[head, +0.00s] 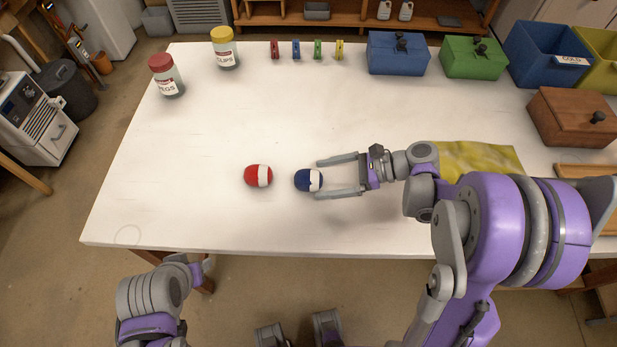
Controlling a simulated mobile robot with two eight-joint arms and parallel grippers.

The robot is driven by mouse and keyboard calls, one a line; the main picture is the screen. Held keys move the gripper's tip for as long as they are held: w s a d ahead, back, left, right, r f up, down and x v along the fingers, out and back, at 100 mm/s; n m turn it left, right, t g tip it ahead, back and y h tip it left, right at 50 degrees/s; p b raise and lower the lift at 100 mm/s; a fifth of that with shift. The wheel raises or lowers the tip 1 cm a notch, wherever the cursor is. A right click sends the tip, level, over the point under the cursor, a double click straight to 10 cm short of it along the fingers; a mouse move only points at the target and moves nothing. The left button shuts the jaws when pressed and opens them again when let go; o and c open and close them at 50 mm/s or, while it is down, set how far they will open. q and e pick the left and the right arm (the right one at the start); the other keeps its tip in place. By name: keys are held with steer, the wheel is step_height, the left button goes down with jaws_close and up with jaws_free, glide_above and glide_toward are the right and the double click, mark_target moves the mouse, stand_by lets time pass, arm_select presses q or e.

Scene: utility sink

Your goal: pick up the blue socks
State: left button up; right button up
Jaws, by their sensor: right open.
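The blue socks (308,180) are a small rolled ball, dark blue with a white band, lying on the white table. My right gripper (338,175) is open, with its fingers pointing left. The fingertips reach to the right part of the blue ball, one finger above it and one below it in the picture. I cannot tell whether they touch it or how high they are. My left arm shows at the lower left, off the table's front edge; a grey part near its end (202,268) shows, but its fingers are not clear.
A red sock ball (258,176) with a white band lies just left of the blue one. A yellow cloth (480,158) lies to the right, partly behind my right arm. Jars, clothespins, a blue box (397,54) and a green box (473,58) line the back. The table's left front is clear.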

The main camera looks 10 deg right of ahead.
mark_target(309, 180)
steer(key=x, duration=0.5)
steer(key=shift+w+d+f, duration=0.1)
steer(key=shift+w+f, duration=0.15)
steer(key=shift+c, duration=0.3)
steer(key=c, duration=1.3)
